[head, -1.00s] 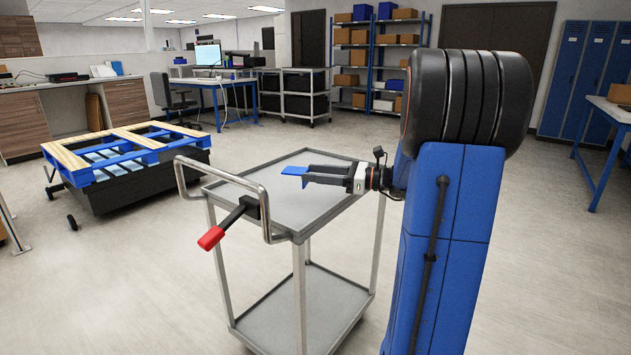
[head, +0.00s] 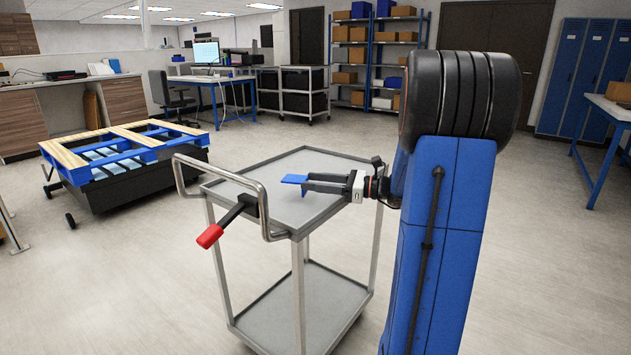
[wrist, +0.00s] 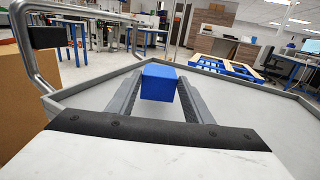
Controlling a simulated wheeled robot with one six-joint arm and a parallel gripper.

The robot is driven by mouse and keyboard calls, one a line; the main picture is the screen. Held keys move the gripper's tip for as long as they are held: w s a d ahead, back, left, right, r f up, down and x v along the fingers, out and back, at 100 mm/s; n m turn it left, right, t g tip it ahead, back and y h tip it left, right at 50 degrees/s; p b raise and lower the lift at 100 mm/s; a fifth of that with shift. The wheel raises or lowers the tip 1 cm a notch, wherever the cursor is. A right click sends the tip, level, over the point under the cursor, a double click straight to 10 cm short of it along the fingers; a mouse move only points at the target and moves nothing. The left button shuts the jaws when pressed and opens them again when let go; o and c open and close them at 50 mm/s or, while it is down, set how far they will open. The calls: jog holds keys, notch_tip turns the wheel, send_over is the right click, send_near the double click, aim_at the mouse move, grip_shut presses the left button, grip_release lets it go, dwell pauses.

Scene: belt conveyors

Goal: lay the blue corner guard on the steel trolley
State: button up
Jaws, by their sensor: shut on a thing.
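The blue corner guard (head: 294,179) is between the fingertips of my gripper (head: 305,184), which is shut on it. In the wrist view the guard (wrist: 159,82) shows as a blue block between the two grey fingers (wrist: 160,95). The steel trolley (head: 330,167) stands in front of me, with a grey top tray, a lower shelf and a push handle. My gripper reaches in from the right over the top tray. The guard is over the tray, low down; I cannot tell whether it touches the surface.
The trolley's handle (head: 262,200) rises at its left, with a black bar and red grip (head: 210,235) sticking out. A low cart with a wooden and blue pallet (head: 120,150) stands to the left. The tray looks otherwise empty.

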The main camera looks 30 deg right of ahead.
jog(key=o, duration=1)
jog(key=shift+r, duration=0.3)
jog(key=v, duration=1.2)
jog(key=shift+r, duration=0.3)
